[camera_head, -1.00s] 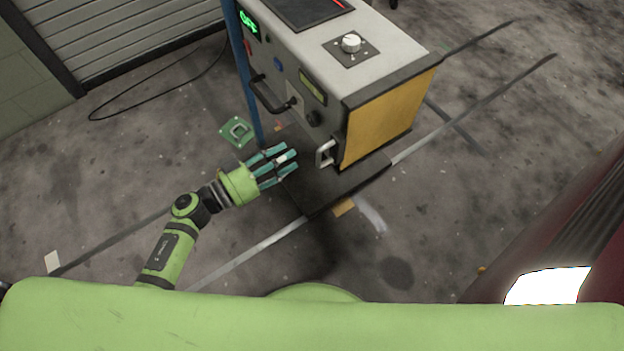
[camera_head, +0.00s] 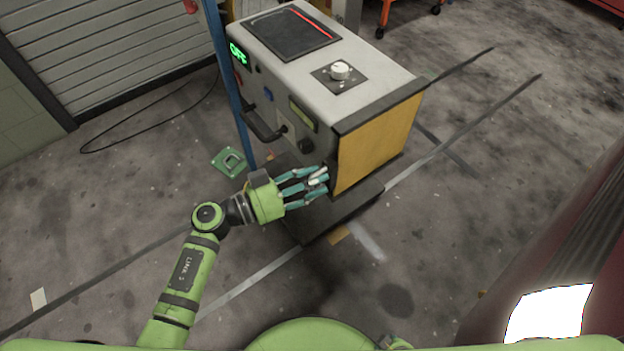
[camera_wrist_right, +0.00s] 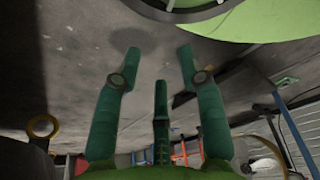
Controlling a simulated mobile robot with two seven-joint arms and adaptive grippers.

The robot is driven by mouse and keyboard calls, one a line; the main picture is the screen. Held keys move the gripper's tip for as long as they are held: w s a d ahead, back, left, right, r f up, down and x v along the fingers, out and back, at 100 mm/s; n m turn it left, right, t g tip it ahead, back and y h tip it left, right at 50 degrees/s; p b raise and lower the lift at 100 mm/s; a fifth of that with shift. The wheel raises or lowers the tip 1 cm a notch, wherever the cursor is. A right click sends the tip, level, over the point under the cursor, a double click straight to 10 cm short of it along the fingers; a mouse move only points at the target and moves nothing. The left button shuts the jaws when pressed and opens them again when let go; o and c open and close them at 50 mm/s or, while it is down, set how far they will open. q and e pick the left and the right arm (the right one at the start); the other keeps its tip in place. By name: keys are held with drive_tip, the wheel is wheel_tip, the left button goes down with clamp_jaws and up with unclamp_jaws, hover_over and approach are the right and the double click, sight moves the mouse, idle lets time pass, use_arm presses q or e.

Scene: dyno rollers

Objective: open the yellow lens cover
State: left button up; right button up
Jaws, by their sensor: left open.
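The yellow lens cover (camera_head: 378,143) is a flat yellow panel, shut on the end face of a grey box-shaped machine (camera_head: 290,55). My left gripper (camera_head: 322,182) is open, with its teal fingers at the cover's lower left edge. The fingers hide most of the cover's metal handle there. I cannot tell whether they touch it. My right gripper (camera_wrist_right: 158,65) shows in the right wrist view with its green fingers spread and empty above the floor.
The machine carries a knob (camera_head: 340,70), a green OFF display (camera_head: 238,53) and a black side handle (camera_head: 262,128). A blue post (camera_head: 228,85) stands at its left. A dark red body (camera_head: 560,230) is at the right. Open floor lies in front of the cover.

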use_arm(q)
clamp_jaws()
drive_tip(key=s+p+v, duration=0.1)
drive_tip(key=p+v, duration=0.2)
drive_tip(key=v, duration=0.7)
drive_tip(key=s+d+p+v, duration=0.1)
drive_tip(key=p+v, duration=0.3)
drive_tip(key=v, duration=0.6)
drive_tip(key=shift+s+p, duration=0.3)
drive_tip(key=shift+s, duration=0.65)
use_arm(e)
drive_tip(key=s+r+g, duration=0.2)
drive_tip(key=s+r, duration=0.4)
drive_tip(key=s, duration=0.2)
drive_tip(key=shift+s+d, duration=0.3)
drive_tip(key=shift+d, duration=0.05)
use_arm(q)
drive_tip(key=shift+r, duration=0.1)
unclamp_jaws()
drive_tip(key=shift+d, duration=0.1)
